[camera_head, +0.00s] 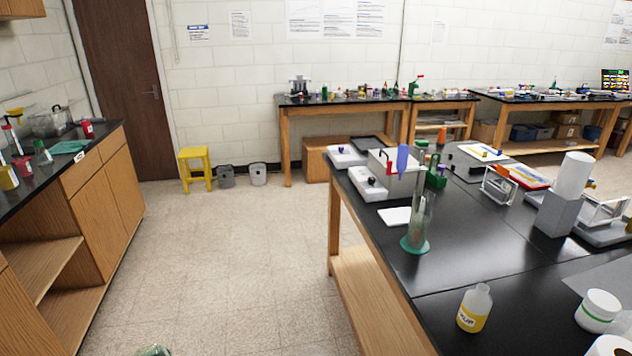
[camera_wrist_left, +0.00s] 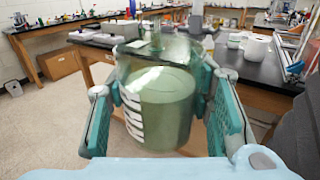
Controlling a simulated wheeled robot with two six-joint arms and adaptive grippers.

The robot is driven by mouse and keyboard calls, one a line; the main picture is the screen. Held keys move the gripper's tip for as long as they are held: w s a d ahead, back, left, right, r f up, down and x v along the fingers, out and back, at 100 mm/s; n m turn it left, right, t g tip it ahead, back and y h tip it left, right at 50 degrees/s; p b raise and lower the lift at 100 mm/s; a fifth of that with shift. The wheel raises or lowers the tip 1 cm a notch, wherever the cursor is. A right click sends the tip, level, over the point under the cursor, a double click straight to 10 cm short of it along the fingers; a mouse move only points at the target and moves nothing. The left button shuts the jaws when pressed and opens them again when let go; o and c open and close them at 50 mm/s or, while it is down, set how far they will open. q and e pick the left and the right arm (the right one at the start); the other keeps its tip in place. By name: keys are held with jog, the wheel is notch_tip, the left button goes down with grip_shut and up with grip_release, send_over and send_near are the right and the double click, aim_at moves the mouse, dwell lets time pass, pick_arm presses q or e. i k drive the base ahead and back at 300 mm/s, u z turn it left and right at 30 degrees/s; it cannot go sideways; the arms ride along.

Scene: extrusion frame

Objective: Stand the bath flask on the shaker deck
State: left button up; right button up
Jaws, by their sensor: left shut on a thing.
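The bath flask (camera_wrist_left: 165,105) is a greenish see-through vessel with pale markings down its side. It fills the middle of the left wrist view. My left gripper (camera_wrist_left: 160,86) has its teal fingers on either side of it and is shut on it. A small bit of round glass, likely the flask's top (camera_head: 154,351), shows at the bottom edge of the head view, over the floor and left of the black bench. My right gripper is not in view. I cannot tell for sure which bench equipment is the shaker deck.
The black bench (camera_head: 450,270) carries a tall glass cylinder (camera_head: 417,225), a yellow-filled bottle (camera_head: 475,308), a white jar (camera_head: 598,311) and a grey device with a white cylinder (camera_head: 572,178). A wooden cabinet (camera_head: 100,215) stands left. Open floor (camera_head: 230,260) lies between.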

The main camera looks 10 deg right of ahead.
aim_at(369, 145)
jog(key=u, duration=0.35)
jog(key=i, duration=1.95)
jog(key=z, duration=0.45)
jog(key=i, duration=1.2)
jog(key=z, duration=1.5)
jog(key=i, duration=0.75)
jog(key=z, duration=0.65)
